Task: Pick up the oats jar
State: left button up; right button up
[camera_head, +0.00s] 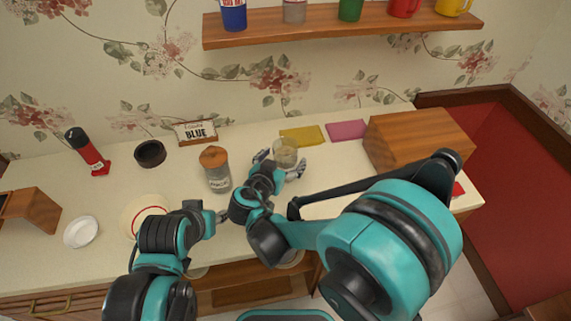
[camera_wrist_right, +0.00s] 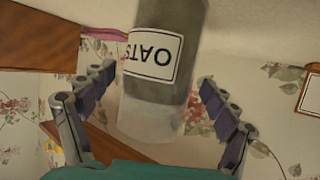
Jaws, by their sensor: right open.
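The oats jar (camera_head: 285,156) stands on the counter, left of the wooden box. In the right wrist view the jar (camera_wrist_right: 168,80) shows grey contents, a clear end and an upside-down OATS label. My right gripper (camera_head: 281,165) is open, with one finger on each side of the jar. In the wrist view gaps show between the jar and the fingers of the right gripper (camera_wrist_right: 157,88). My left gripper (camera_head: 222,214) is low over the counter, left of the right arm; its fingers are too small and covered to read.
A jar with a brown lid (camera_head: 215,170) stands left of the right gripper. A yellow cloth (camera_head: 303,135) and a pink one (camera_head: 347,129) lie behind. A wooden box (camera_head: 420,137) stands at right. A plate (camera_head: 140,213) and a shaker (camera_head: 88,152) are at left.

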aim_at(289, 153)
pick_arm(q)
jog(key=shift+w+f+b, duration=0.15)
jog(key=shift+f+b, duration=0.55)
jog(key=shift+f, duration=0.25)
pick_arm(e)
jog(key=x, duration=0.4)
jog(key=shift+d+f, duration=0.15)
jog(key=shift+f, duration=0.1)
jog(key=shift+w, duration=0.2)
jog(key=c, duration=1.8)
jog(key=shift+c, duration=0.4)
